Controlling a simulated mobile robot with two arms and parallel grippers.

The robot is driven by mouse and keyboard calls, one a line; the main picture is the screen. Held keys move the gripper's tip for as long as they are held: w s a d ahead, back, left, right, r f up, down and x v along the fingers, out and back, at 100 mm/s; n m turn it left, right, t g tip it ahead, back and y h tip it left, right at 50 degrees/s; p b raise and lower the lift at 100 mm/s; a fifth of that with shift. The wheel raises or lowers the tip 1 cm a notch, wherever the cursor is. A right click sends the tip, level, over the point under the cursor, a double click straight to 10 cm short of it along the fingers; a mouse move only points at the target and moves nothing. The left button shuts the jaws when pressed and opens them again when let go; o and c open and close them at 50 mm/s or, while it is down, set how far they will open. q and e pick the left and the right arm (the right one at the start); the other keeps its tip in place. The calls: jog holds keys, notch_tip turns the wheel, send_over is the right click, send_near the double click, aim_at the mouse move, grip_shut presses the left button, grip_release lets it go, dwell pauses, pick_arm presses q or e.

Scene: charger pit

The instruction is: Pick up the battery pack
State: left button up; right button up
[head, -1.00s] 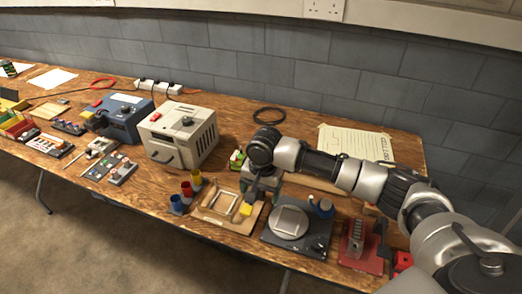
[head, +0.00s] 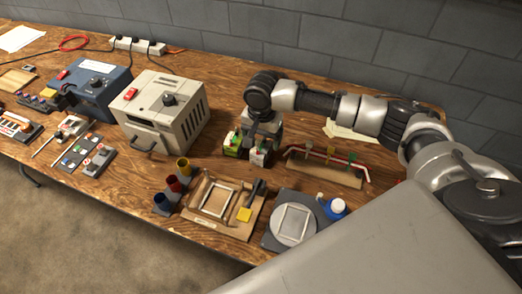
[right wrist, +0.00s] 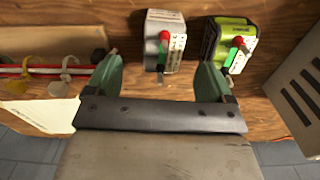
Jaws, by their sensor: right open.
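Two battery packs stand side by side on the wooden table. One is bright green and black (right wrist: 230,42), on the right in the right wrist view, and it is the left one in the head view (head: 232,144). The other is grey and white (right wrist: 163,42), and in the head view (head: 258,156) it sits just below my gripper. The gripper (head: 259,138) partly hides the packs in the head view.
A cream power unit (head: 165,110) stands close left of the packs. A rack with a red rod (head: 325,165) is to their right.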

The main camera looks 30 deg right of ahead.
aim_at(261, 147)
notch_tip(261, 147, down, 4)
jog(key=shift+a+f, duration=0.1)
jog(key=shift+f, duration=0.7)
pick_arm(q)
jog(key=shift+w+d, duration=0.2)
jog(key=shift+w, duration=0.4)
pick_arm(e)
jog(key=shift+w, duration=0.1)
jog(key=c, duration=1.3)
jog(key=shift+o, duration=0.2)
jog(key=shift+r, duration=0.1)
